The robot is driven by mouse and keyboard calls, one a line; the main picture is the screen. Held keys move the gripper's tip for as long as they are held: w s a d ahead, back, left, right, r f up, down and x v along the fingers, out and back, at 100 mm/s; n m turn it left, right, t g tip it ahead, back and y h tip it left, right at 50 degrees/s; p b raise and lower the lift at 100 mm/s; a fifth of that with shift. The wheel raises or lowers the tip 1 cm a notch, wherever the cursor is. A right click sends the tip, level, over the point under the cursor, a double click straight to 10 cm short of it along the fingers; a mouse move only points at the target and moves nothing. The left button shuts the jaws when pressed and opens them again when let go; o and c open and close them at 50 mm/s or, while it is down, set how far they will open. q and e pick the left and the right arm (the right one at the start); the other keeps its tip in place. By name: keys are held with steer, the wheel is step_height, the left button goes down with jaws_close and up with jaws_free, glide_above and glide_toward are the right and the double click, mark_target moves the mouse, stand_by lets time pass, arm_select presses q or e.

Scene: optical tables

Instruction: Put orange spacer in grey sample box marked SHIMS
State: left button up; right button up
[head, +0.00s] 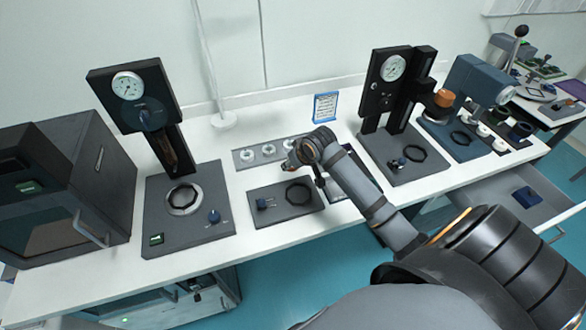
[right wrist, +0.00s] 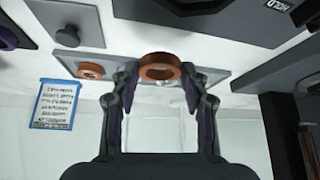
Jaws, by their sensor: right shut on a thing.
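My right gripper (right wrist: 159,78) is shut on an orange ring-shaped spacer (right wrist: 160,60), held between its fingertips with its hole visible in the right wrist view. In the head view my right gripper (head: 291,163) is over the bench, near the grey strip with round seats (head: 243,158); the spacer is too small to make out there. A second orange ring (right wrist: 90,70) sits on the strip in the right wrist view. I cannot make out a grey sample box marked SHIMS in either view. My left gripper is not in view.
A blue-framed notice (head: 325,107) stands behind the strip. Dial gauge stands (head: 128,86) (head: 393,68) rise on both sides. A dark oven-like box (head: 60,190) is at far left. At right, an open grey drawer (head: 490,190) juts out, holding a dark blue item (head: 527,200).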

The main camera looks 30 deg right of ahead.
mark_target(293, 176)
steer(key=shift+w+d+f, duration=0.15)
steer(key=shift+w+f, duration=0.25)
steer(key=shift+f, duration=0.1)
steer(key=shift+w+d+f, duration=0.1)
steer(key=shift+w+f, duration=0.1)
steer(key=shift+f, duration=0.1)
steer(key=f+p, duration=0.1)
steer(key=f, duration=0.2)
steer(key=shift+w, duration=0.2)
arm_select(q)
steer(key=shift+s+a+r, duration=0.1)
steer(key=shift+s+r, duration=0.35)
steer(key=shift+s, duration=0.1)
arm_select(e)
steer(key=shift+f, duration=0.3)
steer(key=o, duration=1.1)
steer(key=shift+f, duration=0.15)
steer(key=shift+o, duration=0.2)
